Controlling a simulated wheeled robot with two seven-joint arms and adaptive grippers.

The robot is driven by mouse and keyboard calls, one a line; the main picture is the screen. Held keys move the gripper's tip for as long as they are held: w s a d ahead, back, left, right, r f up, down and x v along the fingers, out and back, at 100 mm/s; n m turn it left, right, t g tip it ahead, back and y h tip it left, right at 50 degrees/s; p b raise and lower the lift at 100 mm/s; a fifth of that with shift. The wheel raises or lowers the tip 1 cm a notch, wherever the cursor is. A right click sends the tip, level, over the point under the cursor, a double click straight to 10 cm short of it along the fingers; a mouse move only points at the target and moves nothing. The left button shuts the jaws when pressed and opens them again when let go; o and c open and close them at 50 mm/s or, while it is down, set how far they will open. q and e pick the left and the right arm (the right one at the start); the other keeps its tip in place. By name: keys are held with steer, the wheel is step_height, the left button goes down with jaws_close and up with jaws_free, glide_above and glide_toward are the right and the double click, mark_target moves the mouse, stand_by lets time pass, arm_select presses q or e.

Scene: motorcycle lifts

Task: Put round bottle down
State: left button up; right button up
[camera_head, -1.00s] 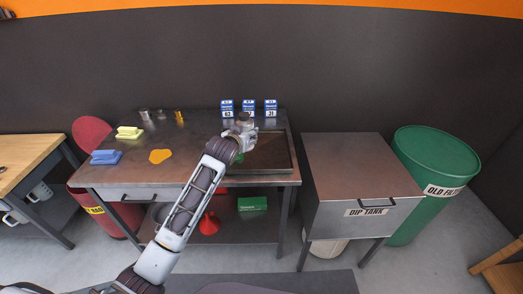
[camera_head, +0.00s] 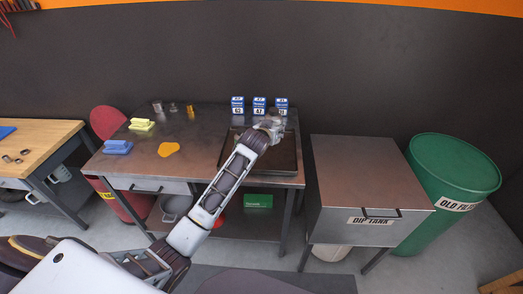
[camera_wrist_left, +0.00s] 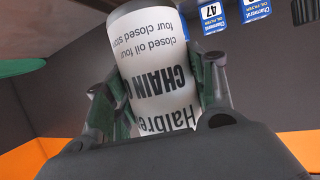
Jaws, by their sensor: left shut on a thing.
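My left gripper (camera_head: 268,127) is shut on the round bottle, above the back right part of the dark tray (camera_head: 284,165) on the metal bench. In the left wrist view, the round bottle (camera_wrist_left: 152,60) is white with a grey shoulder and black print reading "CHAIN". It stands between the two fingers of the left gripper (camera_wrist_left: 158,95), and its print is upside down there. In the head view the hand mostly hides the bottle. I cannot tell whether its base touches the tray. My right gripper is not in view.
Three blue-and-white oil filter boxes (camera_head: 259,106) stand behind the tray. The dip tank (camera_head: 365,185) stands right.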

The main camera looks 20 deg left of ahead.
arm_select(q)
steer(key=shift+w+d+f, duration=0.1)
steer(key=shift+f, duration=2.95)
steer(key=shift+f, duration=1.9)
steer(key=shift+f, duration=0.15)
steer(key=o, duration=1.3)
steer(key=v, duration=1.2)
